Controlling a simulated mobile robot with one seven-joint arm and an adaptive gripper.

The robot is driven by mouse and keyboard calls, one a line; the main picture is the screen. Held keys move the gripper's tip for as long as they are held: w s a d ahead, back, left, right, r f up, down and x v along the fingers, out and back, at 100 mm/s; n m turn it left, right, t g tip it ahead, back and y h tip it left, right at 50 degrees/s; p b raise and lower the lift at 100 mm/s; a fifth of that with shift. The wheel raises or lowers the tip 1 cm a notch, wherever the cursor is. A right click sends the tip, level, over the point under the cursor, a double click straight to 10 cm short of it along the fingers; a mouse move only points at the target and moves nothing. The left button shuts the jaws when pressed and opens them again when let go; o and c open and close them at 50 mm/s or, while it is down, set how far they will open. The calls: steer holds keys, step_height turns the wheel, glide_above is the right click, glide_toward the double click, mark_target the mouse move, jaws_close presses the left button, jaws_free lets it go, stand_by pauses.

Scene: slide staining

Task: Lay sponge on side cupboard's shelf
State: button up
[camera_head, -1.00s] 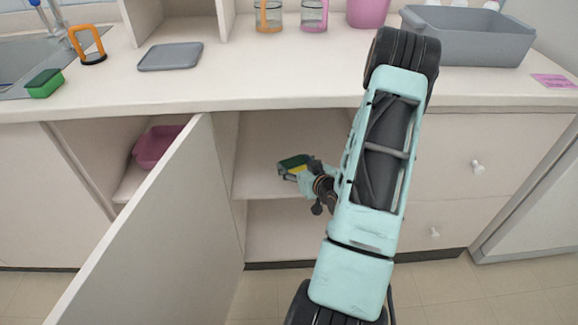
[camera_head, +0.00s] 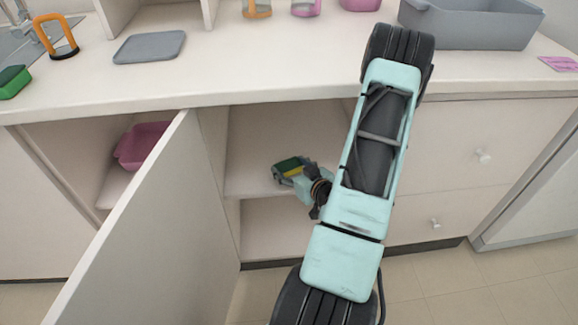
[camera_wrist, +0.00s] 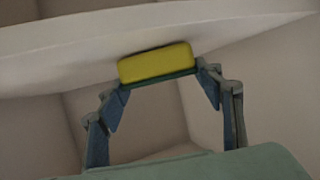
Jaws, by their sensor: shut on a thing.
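My gripper (camera_head: 288,176) is shut on a green and yellow sponge (camera_head: 287,165), inside the opening of the middle cupboard. In the wrist view the sponge (camera_wrist: 156,64) sits between the two fingertips (camera_wrist: 163,80), its yellow side facing the camera and a thin green edge below. The cupboard's shelf (camera_head: 250,178) lies close to the sponge; in the wrist view a pale board (camera_wrist: 60,60) runs behind it. I cannot tell whether the sponge touches the shelf. The side cupboard's door (camera_head: 140,220) stands open to the left.
A pink tub (camera_head: 142,146) stands in the left cupboard. A second green sponge (camera_head: 12,82), an orange-handled object (camera_head: 55,38), a grey tray (camera_head: 150,47) and a grey bin (camera_head: 470,28) are on the counter (camera_head: 270,65). The shelf around my gripper looks clear.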

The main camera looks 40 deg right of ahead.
steer(key=shift+f, duration=0.2)
steer(key=o, duration=0.9)
steer(key=shift+c, duration=0.2)
steer(key=shift+r, duration=0.1)
steer(key=shift+r, duration=0.15)
steer(key=p+v, duration=0.2)
steer(key=v, duration=1)
steer(key=shift+p, duration=0.35)
steer(key=shift+s, duration=0.1)
